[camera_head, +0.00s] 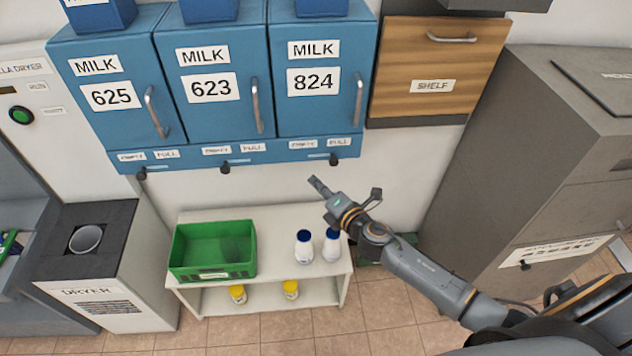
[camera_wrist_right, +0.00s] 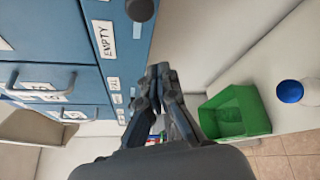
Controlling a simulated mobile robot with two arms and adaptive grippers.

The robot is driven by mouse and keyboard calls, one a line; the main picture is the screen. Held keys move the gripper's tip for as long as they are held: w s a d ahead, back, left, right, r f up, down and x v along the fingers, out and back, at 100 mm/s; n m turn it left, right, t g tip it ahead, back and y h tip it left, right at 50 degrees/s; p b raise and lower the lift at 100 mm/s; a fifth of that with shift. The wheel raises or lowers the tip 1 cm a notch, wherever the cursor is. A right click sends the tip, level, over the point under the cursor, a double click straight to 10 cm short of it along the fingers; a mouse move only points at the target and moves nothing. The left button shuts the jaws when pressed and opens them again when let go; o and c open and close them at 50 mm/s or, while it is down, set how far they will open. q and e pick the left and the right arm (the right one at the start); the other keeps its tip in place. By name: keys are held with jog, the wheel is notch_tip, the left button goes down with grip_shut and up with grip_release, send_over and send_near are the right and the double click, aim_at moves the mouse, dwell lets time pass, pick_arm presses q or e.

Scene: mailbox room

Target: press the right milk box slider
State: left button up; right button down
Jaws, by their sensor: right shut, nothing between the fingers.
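The right milk box (camera_head: 320,108) is blue, numbered 824, with its door closed. Its dark slider knob (camera_head: 334,159) hangs on the bottom strip, under the FULL label; the EMPTY label is to its left. The knob also shows at the top of the right wrist view (camera_wrist_right: 140,9), with the EMPTY label (camera_wrist_right: 104,38) beside it. My right gripper (camera_head: 318,184) is shut and empty, below and slightly left of the knob, apart from it. In the wrist view its closed fingers (camera_wrist_right: 158,76) point along the box strip. My left gripper is not in view.
Milk boxes 623 (camera_head: 209,115) and 625 (camera_head: 110,122) stand to the left, their knobs under EMPTY. Below is a white table (camera_head: 275,278) with a green crate (camera_head: 213,244) and blue-capped bottles (camera_head: 304,250). A wooden shelf cabinet (camera_head: 434,60) and grey cabinet (camera_head: 520,150) stand right.

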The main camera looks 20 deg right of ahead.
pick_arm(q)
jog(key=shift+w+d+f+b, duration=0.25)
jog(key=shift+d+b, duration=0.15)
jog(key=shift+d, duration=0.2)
pick_arm(e)
jog(key=d+v, duration=0.1)
jog(key=v, duration=0.7)
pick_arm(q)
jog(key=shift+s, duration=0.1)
pick_arm(e)
jog(key=shift+s+f, duration=0.1)
jog(key=shift+s, duration=0.1)
